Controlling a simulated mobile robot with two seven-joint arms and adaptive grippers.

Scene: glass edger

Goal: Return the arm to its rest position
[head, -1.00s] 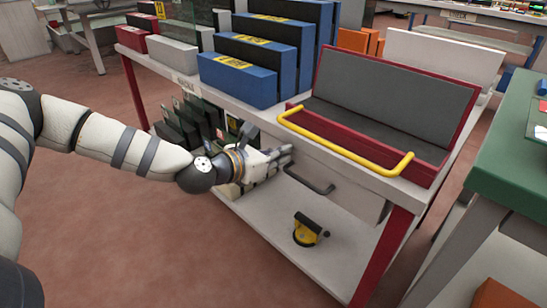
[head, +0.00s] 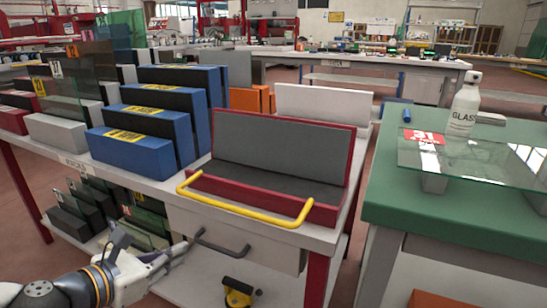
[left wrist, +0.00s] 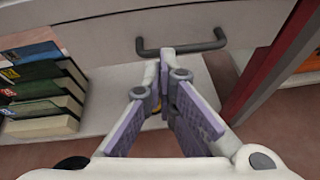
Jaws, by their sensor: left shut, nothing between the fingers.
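My left gripper (head: 178,252) reaches in from the lower left of the head view, beside the dark bar handle (head: 220,246) of a grey drawer (head: 245,238) under the workbench top. In the left wrist view, the fingers of my left gripper (left wrist: 168,58) come together at their tips with nothing between them. The dark handle (left wrist: 182,49) lies just beyond the tips there; I cannot tell whether they touch it. The drawer looks closed. My right gripper is in neither view.
A red tray with a yellow bar (head: 245,213) sits on the bench above the drawer. A yellow-black tool (head: 238,293) lies on the lower shelf. Glass pieces (head: 115,215) stand left. A green table (head: 450,195) with a glass sheet and bottle (head: 465,103) is at right.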

